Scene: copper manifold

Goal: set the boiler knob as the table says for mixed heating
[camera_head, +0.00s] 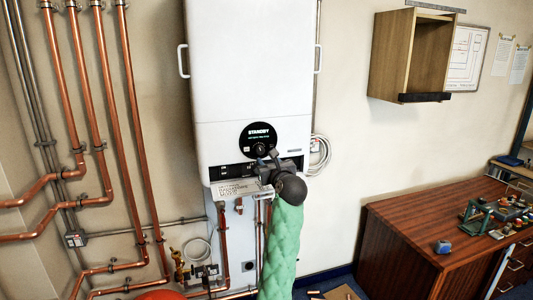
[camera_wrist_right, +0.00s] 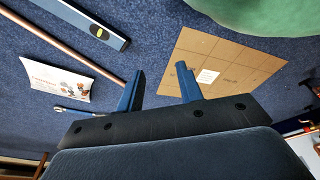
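The white boiler (camera_head: 253,75) hangs on the wall in the head view. Its round black display (camera_head: 258,133) reads STANDBY, with a smaller line of text that I cannot read. The knob (camera_head: 260,148) sits low on this dial. My left gripper (camera_head: 267,157) is just below the knob, its fingertips close to it; I cannot tell whether they touch or how far they are apart. A white printed card (camera_head: 238,188) at the boiler's lower edge is partly hidden by this gripper. My right gripper (camera_wrist_right: 159,78) is open and empty above the blue carpet in the right wrist view.
Copper pipes (camera_head: 128,90) run down the wall left of the boiler. An open wooden cabinet (camera_head: 413,50) and pinned sheets (camera_head: 519,63) are at the right. A wooden desk (camera_head: 400,220) stands below. Cardboard (camera_wrist_right: 222,65), a pipe (camera_wrist_right: 60,35) and a spirit level (camera_wrist_right: 85,22) lie on the floor.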

